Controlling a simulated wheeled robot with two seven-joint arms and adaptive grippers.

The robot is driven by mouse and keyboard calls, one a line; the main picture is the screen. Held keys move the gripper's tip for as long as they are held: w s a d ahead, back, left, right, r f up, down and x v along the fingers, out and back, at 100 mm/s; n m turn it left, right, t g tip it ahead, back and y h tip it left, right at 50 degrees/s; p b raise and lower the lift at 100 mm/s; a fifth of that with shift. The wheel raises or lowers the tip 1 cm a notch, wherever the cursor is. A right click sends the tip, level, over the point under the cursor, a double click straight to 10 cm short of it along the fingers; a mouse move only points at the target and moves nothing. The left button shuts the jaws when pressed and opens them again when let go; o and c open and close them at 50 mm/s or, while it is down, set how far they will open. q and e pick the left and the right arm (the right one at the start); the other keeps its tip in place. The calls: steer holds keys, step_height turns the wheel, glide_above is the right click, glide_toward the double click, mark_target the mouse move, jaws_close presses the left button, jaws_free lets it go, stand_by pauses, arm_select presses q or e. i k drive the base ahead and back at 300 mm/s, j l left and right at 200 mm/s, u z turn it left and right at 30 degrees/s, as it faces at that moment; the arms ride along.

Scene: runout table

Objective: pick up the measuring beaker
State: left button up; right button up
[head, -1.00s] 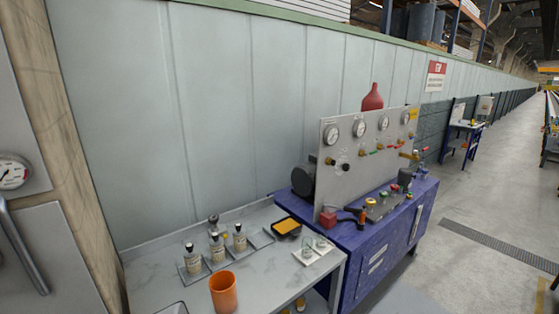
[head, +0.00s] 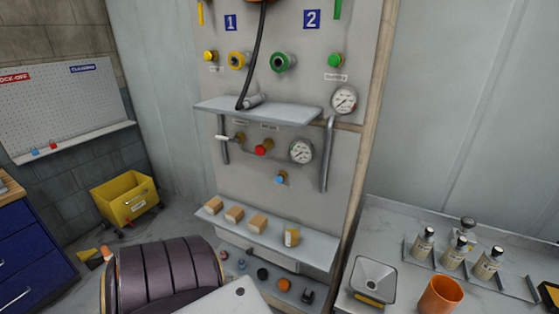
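An orange open-topped vessel (head: 440,296) stands upright on the grey table (head: 390,240) at the lower right, cut slightly by the bottom edge of the head view. It is the only beaker-like thing I see. I cannot make out measuring marks on it, so I cannot tell for sure that it is the measuring beaker. Neither of my grippers shows in the head view.
A square grey funnel-like container (head: 373,281) stands left of the orange vessel. Several labelled bottles (head: 453,252) stand behind it in a tray. A panel with a shelf (head: 280,238) rises left of the table. A yellow bin (head: 125,197) is at far left.

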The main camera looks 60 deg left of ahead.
mark_target(292, 225)
steer(key=u, duration=1.7)
